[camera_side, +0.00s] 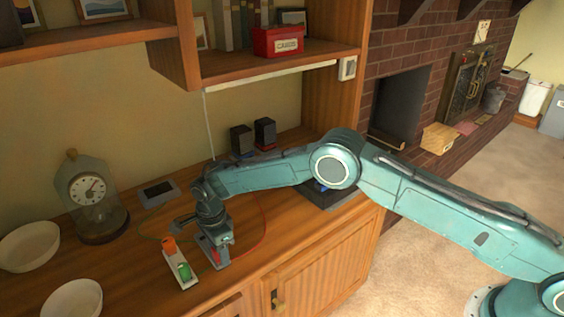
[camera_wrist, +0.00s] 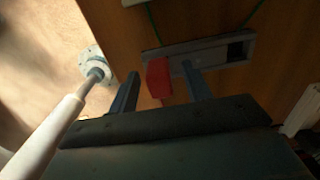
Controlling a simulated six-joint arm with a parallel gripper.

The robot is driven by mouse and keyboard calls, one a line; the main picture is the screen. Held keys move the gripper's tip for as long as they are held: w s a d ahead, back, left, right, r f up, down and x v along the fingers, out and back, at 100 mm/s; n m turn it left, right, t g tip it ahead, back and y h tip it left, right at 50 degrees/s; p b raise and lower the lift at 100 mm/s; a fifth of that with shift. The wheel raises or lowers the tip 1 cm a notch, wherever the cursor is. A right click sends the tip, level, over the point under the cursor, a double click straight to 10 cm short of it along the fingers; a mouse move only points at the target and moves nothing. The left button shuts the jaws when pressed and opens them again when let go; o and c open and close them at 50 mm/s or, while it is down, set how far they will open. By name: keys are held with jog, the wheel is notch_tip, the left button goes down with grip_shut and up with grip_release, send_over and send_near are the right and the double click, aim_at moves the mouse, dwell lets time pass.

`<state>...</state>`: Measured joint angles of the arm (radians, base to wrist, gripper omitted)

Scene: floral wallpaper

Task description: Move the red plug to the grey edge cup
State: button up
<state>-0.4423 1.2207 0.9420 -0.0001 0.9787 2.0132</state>
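The red plug (camera_wrist: 158,79) stands upright at the left part of a grey strip (camera_wrist: 212,49) in the wrist view. The strip has a dark square opening (camera_wrist: 237,48) at its right end; I cannot tell whether this is the grey edge cup. My gripper (camera_wrist: 160,90) is open, its two fingers on either side of the plug with gaps showing. In the side view my gripper (camera_side: 214,240) points down over the counter, and a bit of the red plug (camera_side: 209,251) shows beneath it. The gripper hides most of the strip there.
A white strip (camera_side: 187,279) with an orange piece (camera_side: 169,245) and a green piece (camera_side: 185,271) lies just left of my gripper. Thin green and red cables loop over the wooden counter (camera_side: 135,270). A glass-domed clock (camera_side: 92,200) and white bowls (camera_side: 75,298) stand further left.

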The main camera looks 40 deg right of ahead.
jog(key=shift+r, duration=0.1)
notch_tip(320, 180, up, 14)
dwell(1.0)
dwell(0.5)
jog(key=s+d+r+n+t, duration=0.1)
jog(key=s+d+r+n, duration=0.3)
jog(key=s+d+r, duration=0.45)
jog(key=s+d+r+n+t, duration=0.2)
jog(key=s+d+r+n, duration=0.35)
jog(key=d+r, duration=0.6)
jog(key=s+d+n+t, duration=0.1)
jog(key=s+d+n, duration=0.2)
jog(key=s, duration=0.9)
jog(key=s+d+n+t, duration=0.1)
jog(key=s+d+n, duration=0.3)
jog(key=s, duration=0.9)
jog(key=shift+f+n+t, duration=0.25)
jog(key=shift+n+t, duration=0.05)
jog(key=shift+n, duration=0.45)
